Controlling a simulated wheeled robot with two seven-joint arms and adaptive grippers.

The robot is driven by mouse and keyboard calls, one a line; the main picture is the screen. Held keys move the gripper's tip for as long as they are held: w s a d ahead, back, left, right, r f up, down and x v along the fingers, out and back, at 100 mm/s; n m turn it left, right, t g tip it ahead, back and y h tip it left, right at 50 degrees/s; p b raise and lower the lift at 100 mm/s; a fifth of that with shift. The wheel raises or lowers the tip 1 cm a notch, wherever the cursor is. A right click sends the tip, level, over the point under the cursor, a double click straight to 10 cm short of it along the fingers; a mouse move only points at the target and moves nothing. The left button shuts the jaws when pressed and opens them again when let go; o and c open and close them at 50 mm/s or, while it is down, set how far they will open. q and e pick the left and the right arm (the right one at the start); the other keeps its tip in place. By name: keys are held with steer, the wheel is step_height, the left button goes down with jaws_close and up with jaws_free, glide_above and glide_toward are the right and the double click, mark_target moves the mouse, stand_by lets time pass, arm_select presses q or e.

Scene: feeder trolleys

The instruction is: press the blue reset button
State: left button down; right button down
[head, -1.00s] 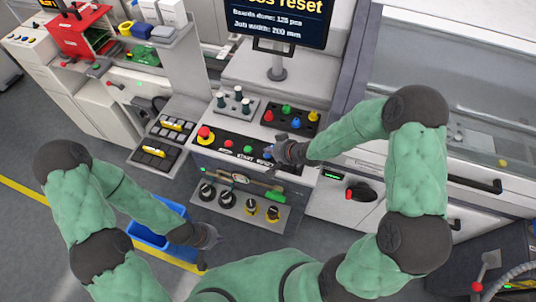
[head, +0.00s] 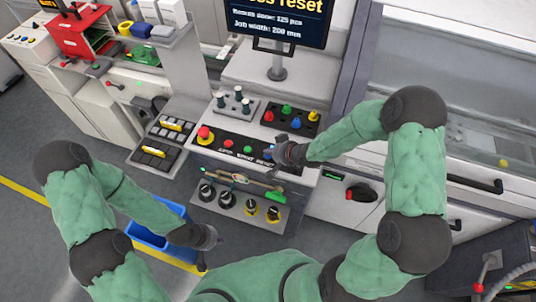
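The control panel (head: 217,142) in the middle has a row of buttons with white labels along its front edge. The blue reset button (head: 267,155) shows only as a small blue patch at the right end of this row, largely hidden by my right gripper. My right gripper (head: 278,149) is over that end of the panel, right at the button. I cannot tell whether it touches the button, nor whether its fingers are open or shut. My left gripper (head: 206,248) hangs low in front of the console, away from the panel; its fingers are too small to read.
A red emergency button (head: 204,132) sits at the row's left end. A black tray of coloured knobs (head: 279,120), including a blue one, lies behind the row. Dark rotary knobs (head: 226,200) sit below. A blue bin (head: 150,241) is beside my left arm. A screen (head: 280,22) stands behind.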

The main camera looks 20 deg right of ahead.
steer(key=shift+f, duration=0.2)
steer(key=shift+r, duration=0.1)
stand_by(0.4)
steer(key=shift+r+p, duration=0.75)
steer(key=shift+r, duration=0.1)
step_height(320, 180, up, 5)
steer(key=p, duration=0.4)
steer(key=shift+p, duration=0.4)
stand_by(0.4)
